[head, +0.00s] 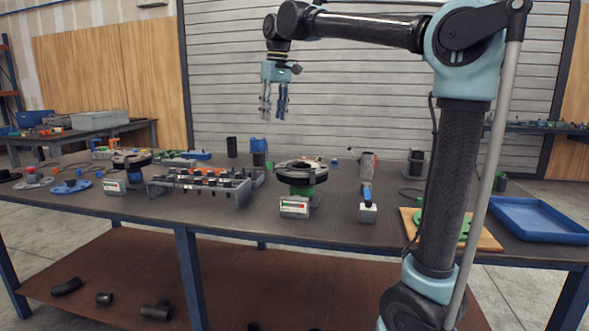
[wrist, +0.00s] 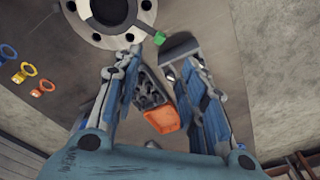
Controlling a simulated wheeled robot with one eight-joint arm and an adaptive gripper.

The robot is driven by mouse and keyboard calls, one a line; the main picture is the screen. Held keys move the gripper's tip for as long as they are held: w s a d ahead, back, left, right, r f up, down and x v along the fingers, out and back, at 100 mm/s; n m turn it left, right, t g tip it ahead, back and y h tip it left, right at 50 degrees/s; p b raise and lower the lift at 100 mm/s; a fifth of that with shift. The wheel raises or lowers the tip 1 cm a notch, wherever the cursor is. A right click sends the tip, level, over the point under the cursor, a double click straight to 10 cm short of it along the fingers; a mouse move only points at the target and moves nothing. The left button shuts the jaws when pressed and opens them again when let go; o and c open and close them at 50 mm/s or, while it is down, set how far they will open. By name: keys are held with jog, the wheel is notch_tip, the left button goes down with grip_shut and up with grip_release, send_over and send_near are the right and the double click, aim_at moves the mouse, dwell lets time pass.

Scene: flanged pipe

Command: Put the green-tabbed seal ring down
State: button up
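In the wrist view, a grey round flange (wrist: 85,22) with bolt holes and a dark centre lies at the top. A green tab (wrist: 159,38) on a thin dark arm sticks out from its lower right edge. The ring itself cannot be told apart from the flange. My gripper (wrist: 155,52) is open, with the tab in view between its fingertips and no visible contact. In the head view, my gripper (head: 273,108) hangs empty, well above the table. The dark flange (head: 302,166) on a green pipe stands below it and slightly right.
A grey rack (head: 205,183) with several parts stands left of the flange. A small box with a display (head: 295,207) stands in front. A blue tray (head: 541,219) and a wooden board (head: 488,240) lie at the right. In the wrist view, an orange object (wrist: 162,119) shows between the fingers.

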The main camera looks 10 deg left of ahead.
jog(key=s+a+m, duration=0.1)
jog(key=m, duration=0.3)
send_over(269, 163)
jog(key=shift+t, duration=0.3)
notch_tip(269, 163, down, 11)
jog(key=shift+w+f, duration=0.3)
jog(key=shift+f, duration=1.15)
jog(key=shift+w+f, duration=0.2)
jog(key=shift+f, duration=1.1)
jog(key=shift+c, duration=0.3)
grip_shut()
